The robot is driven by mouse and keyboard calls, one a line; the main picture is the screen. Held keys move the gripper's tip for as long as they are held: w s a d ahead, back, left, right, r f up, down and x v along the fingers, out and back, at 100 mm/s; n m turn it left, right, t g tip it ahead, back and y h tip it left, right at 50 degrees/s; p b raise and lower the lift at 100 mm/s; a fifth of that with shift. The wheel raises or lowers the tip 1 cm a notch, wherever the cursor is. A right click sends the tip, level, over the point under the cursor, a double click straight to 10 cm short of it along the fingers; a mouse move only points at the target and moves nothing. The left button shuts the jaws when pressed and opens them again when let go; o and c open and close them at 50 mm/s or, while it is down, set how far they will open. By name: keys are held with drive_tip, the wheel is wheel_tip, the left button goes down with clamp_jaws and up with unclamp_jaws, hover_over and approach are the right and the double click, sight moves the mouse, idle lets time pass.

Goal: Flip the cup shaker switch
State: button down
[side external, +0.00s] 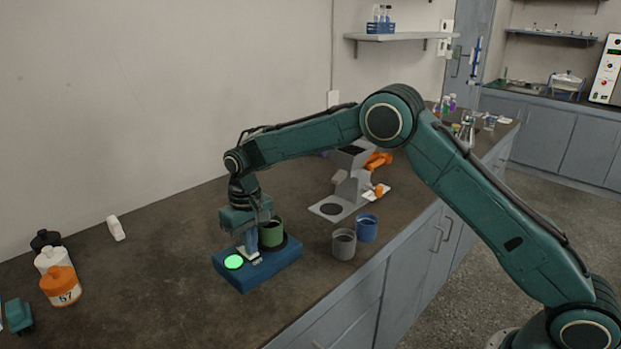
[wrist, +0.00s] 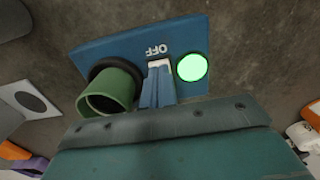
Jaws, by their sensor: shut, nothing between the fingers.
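The cup shaker is a blue box (side external: 262,276) on the counter, with a round light (side external: 234,262) lit green. A green cup (side external: 271,232) stands on its dark round platform; in the wrist view the green cup (wrist: 112,92) is left of my fingers. The switch (wrist: 158,63) is pale, beside the word OFF, and partly hidden by my fingertips. My gripper (side external: 250,252) points down over the shaker, between light and cup. In the wrist view my gripper (wrist: 158,72) is shut and empty, its fingertips at the switch; I cannot tell whether they touch it.
A grey cup (side external: 344,245) and a blue cup (side external: 366,228) stand to the right near the counter edge. A grey stand (side external: 350,190) is behind them. Several bottles, including an orange one (side external: 60,286), are at the left. The counter (side external: 150,290) left of the shaker is clear.

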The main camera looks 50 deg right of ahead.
drive_tip(key=shift+r, duration=3.5)
